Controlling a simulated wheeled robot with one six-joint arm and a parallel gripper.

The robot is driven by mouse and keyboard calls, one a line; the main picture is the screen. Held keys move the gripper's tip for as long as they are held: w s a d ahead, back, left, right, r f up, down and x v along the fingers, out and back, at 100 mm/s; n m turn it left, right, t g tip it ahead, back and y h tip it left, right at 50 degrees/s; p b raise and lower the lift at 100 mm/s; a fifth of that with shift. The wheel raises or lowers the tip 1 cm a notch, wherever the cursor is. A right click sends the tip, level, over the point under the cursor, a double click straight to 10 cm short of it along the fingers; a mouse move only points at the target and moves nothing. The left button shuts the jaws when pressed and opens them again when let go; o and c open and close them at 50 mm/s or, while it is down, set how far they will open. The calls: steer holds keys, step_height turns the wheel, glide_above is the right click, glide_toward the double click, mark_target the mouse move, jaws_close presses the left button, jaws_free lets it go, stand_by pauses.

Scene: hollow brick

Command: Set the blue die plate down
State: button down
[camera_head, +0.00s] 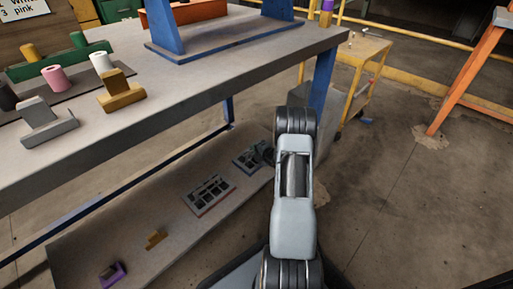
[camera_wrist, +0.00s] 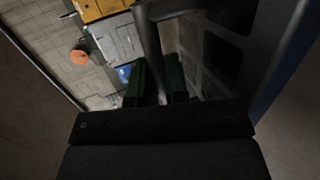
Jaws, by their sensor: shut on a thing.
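The blue die plate (camera_head: 248,160) is a grey plate with dark openings at the right end of the lower shelf (camera_head: 175,207). In the wrist view the plate (camera_wrist: 187,37) fills the upper right, with a blue strip (camera_wrist: 282,75) along its far right side. My gripper (camera_wrist: 156,84) has its two dark green fingers closed about a grey bar at the plate's near edge. In the head view my arm hides part of the plate and most of the gripper. I cannot tell whether the plate touches the shelf or hangs just above it.
A second die plate with a reddish edge (camera_head: 209,194) lies just left on the shelf.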

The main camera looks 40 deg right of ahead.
steer(key=shift+w+r, duration=0.1)
steer(key=shift+r, duration=0.05)
steer(key=c, duration=1.6)
jaws_free()
steer(key=shift+f, duration=0.25)
steer(key=o, duration=0.5)
steer(key=shift+r, duration=0.1)
